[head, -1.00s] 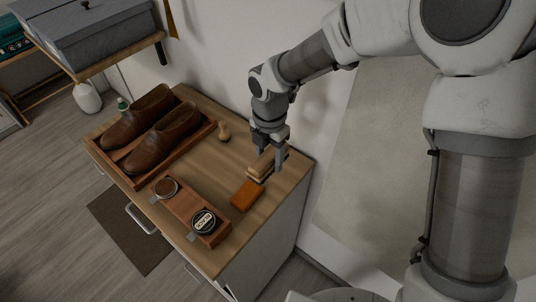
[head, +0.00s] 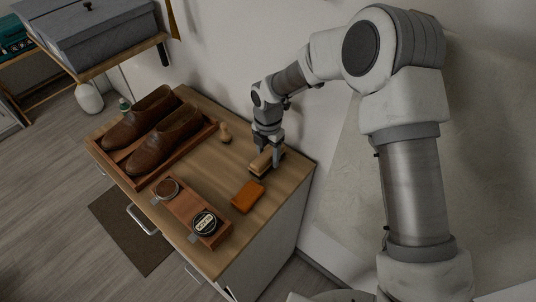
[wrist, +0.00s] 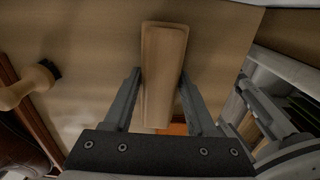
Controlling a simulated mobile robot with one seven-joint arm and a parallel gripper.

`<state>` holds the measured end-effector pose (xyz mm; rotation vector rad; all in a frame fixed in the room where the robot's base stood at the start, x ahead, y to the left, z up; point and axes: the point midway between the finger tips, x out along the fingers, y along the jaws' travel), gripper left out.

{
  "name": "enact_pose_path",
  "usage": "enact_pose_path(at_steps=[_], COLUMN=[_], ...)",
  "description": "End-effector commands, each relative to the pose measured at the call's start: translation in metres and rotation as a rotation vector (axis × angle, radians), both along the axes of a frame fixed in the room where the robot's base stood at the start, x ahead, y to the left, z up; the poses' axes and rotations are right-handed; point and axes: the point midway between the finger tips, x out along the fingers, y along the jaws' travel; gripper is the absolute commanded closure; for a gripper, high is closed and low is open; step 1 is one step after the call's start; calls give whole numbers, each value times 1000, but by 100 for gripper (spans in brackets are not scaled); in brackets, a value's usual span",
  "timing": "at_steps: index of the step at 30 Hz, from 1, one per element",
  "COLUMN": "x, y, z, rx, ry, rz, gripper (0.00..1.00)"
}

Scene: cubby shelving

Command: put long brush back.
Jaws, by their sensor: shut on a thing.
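The long brush (head: 261,163), with a pale wooden back, is at the right part of the wooden cabinet top, behind the orange block. My gripper (head: 267,158) points down over it and is shut on it, with a finger on each side. In the wrist view the brush (wrist: 163,72) runs lengthwise between the two fingers of my gripper (wrist: 160,82). Its bristles are mostly hidden. I cannot tell whether the brush touches the cabinet top.
An orange block (head: 247,196) lies just in front of the brush. A wooden holder (head: 187,208) with two round tins is left of it. Brown shoes (head: 158,138) sit in a wooden tray at the back left. A small round-handled brush (head: 224,133) stands near the wall.

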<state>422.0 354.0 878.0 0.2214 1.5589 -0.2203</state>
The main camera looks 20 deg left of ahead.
Motion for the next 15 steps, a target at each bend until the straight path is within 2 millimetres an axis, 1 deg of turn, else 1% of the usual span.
enact_pose_path(at_steps=[4,8,9,13,15], x=[0,0,0,0,0], y=[0,0,0,0,0], z=[1,-4,-2,-2,-2], rx=[1,1,1,1,1], ry=[-1,0,0,0,0], rz=[0,0,0,0,0], gripper=[88,88,38,14,13])
